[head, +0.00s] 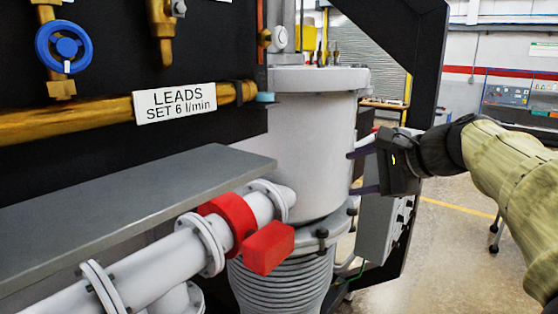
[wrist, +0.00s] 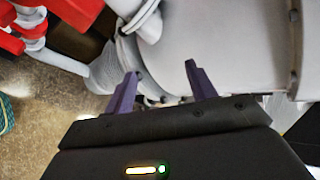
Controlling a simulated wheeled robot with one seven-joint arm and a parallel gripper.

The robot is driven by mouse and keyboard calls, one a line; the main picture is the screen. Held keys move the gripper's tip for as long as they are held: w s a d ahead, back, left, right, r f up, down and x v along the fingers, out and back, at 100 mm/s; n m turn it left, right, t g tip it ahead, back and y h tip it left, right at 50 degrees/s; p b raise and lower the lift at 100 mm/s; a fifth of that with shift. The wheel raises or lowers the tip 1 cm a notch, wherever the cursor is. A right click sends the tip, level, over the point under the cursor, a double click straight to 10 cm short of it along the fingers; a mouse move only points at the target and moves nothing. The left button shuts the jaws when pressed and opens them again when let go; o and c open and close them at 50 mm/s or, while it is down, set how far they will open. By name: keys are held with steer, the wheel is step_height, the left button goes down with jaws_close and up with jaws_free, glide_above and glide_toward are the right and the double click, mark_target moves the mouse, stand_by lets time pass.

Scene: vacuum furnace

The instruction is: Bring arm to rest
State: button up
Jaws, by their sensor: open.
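My gripper (head: 362,171) is at the right of the head view, at the end of my arm, which reaches in from the right edge. Its two purple fingers are spread apart and point left toward the white furnace vessel (head: 310,150). In the wrist view my gripper (wrist: 162,82) shows both fingers wide apart with nothing between them. The white vessel (wrist: 225,40) lies beyond the fingertips there. I cannot tell whether the fingertips touch it.
A red valve (head: 268,248) sits on a white flanged pipe (head: 160,262) below a grey shelf (head: 120,215). A blue handwheel (head: 66,47) and brass pipe (head: 60,122) are at left. A grey control box (head: 384,225) is below my gripper. Floor at right (head: 450,250) looks clear.

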steer(key=s+f+n+g+h, duration=0.2)
steer(key=s+f+n, duration=0.2)
steer(key=f, duration=0.8)
steer(key=s+f+n+g+h, duration=0.2)
steer(key=s+f+n, duration=0.3)
steer(key=f, duration=0.7)
steer(key=s+f+n+g+h, duration=0.2)
steer(key=s+f+n, duration=0.3)
steer(key=f, duration=0.7)
steer(key=shift+s+a+g+h, duration=0.25)
steer(key=shift+s+g+h, duration=0.15)
steer(key=shift+s+h, duration=0.65)
steer(key=shift+s+f, duration=0.1)
steer(key=shift+s, duration=0.05)
